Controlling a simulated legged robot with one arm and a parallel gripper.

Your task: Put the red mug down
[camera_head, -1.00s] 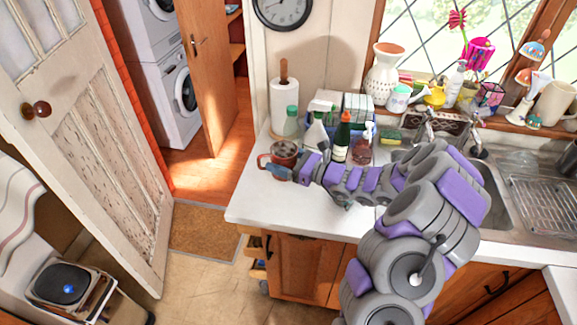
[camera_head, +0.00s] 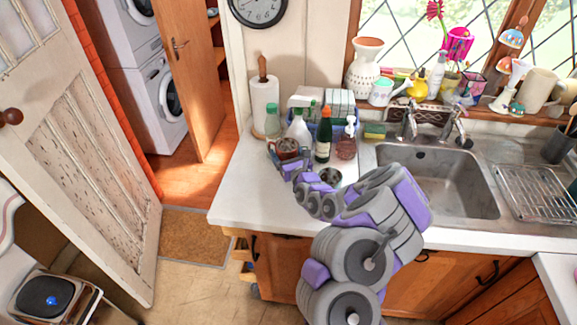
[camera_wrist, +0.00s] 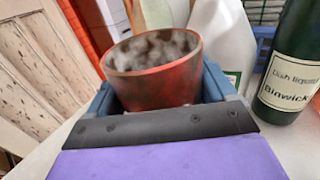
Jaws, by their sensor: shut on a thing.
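The red mug (camera_head: 287,148) is near the back left of the white counter, in front of the bottles. In the wrist view the mug (camera_wrist: 155,78) is upright or nearly so, with a mottled grey interior. My gripper (camera_wrist: 158,98) is shut on it, with a blue finger at each side. In the head view my gripper (camera_head: 285,160) is small and partly hidden by my arm. The mug's base is hidden, so I cannot tell whether it touches the counter.
A white bottle (camera_head: 299,128), a green dish liquid bottle (camera_head: 323,136) and a soap dispenser (camera_head: 346,140) stand close behind and right. A paper towel roll (camera_head: 264,98) is behind. The counter (camera_head: 245,195) is bare at front left. The sink (camera_head: 440,180) is right.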

